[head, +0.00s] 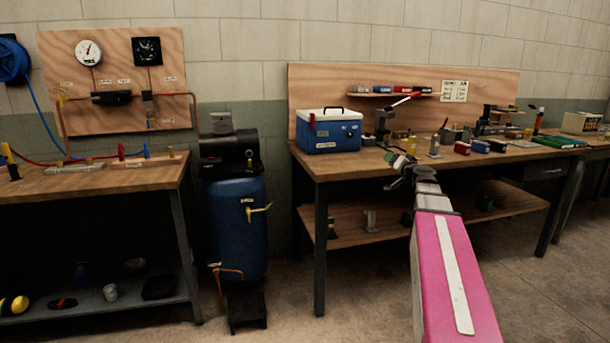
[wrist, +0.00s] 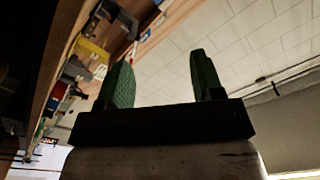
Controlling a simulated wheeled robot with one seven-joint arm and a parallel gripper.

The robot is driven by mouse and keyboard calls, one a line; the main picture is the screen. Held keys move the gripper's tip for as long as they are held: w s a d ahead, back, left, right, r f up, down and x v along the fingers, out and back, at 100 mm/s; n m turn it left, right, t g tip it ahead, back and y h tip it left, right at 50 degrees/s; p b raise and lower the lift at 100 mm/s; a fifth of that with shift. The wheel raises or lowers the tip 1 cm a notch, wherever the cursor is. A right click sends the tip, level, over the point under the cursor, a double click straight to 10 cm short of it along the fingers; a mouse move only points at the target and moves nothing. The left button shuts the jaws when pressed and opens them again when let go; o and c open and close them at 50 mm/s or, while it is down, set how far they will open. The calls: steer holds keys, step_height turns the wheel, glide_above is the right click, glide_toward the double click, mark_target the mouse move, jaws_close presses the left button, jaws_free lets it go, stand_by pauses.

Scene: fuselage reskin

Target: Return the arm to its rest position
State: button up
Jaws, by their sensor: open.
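My arm, with a pink link and a white stripe, reaches forward from the lower right in the head view. My gripper (head: 398,164) is at its far end, small in the picture, in front of the right workbench's front edge. In the wrist view my gripper (wrist: 160,82) shows two green pads standing wide apart with nothing between them. It is open and empty. Behind the pads are the tilted wall and, at left, the bench with its items.
The right workbench (head: 345,168) carries a blue cooler box (head: 332,137), tools and small boxes. A blue compressor tank (head: 236,225) stands left of it. The left bench (head: 110,180) has a gauge board (head: 115,80) above it. The floor (head: 545,285) at lower right is clear.

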steer(key=s+a+f+n+g, duration=0.1)
steer(key=s+a+f+g, duration=0.3)
steer(key=f, duration=0.4)
steer(key=s+a+f+n+g+y, duration=0.1)
steer(key=s+a+f+n+g, duration=0.15)
steer(key=a+f, duration=0.5)
steer(key=s+a+f+n+g, duration=0.1)
steer(key=s+a+f+g, duration=0.35)
steer(key=f, duration=0.55)
steer(key=s+f+g+h, duration=0.5)
steer(key=s+f, duration=0.9)
steer(key=s, duration=0.3)
steer(key=shift+d+g+h, duration=0.4)
steer(key=shift+g, duration=0.5)
steer(key=shift+f+m, duration=0.1)
steer(key=shift+m, duration=0.15)
